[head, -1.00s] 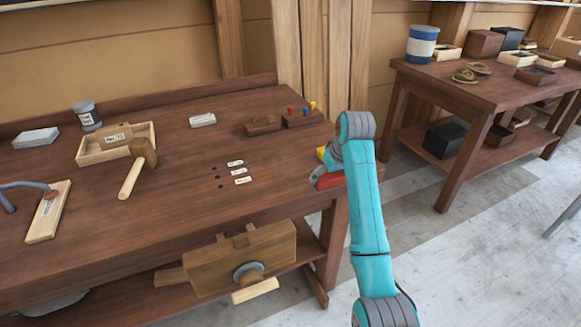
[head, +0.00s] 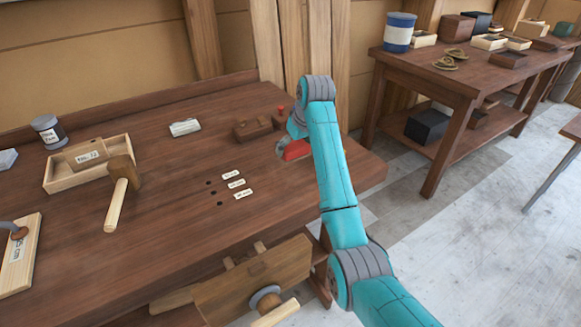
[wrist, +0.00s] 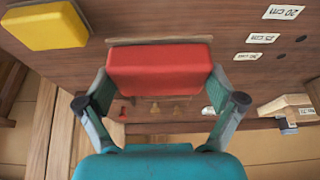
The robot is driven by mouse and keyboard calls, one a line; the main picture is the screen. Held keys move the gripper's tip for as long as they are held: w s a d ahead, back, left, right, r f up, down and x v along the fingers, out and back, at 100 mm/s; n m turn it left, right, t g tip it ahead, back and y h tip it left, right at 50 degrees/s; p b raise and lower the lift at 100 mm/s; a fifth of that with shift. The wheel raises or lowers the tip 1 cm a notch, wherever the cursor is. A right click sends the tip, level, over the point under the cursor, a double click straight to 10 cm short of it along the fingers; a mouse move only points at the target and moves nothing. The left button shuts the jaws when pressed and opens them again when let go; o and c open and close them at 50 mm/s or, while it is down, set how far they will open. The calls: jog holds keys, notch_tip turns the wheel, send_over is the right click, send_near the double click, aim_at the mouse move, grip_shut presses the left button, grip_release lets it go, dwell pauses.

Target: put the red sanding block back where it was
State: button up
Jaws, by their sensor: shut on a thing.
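The red sanding block (head: 296,150) is at the right end of the workbench, partly hidden by my arm in the head view. In the wrist view the red block (wrist: 160,68) sits between the two fingers of my gripper (wrist: 162,85), which is shut on it. I cannot tell whether the block touches the bench top.
A brown wooden block (head: 253,130) and a red-topped peg (head: 281,109) stand behind my gripper. Labels (head: 236,183) with dark holes lie left of it. A mallet (head: 120,190) and an open wooden box (head: 88,165) are farther left. The bench front right is clear.

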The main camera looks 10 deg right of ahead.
aim_at(292, 171)
notch_tip(292, 171, down, 8)
jog(key=shift+r, duration=0.2)
jog(key=shift+f, duration=0.1)
jog(key=o, duration=0.8)
jog(key=shift+c, duration=0.2)
jog(key=v, duration=1.2)
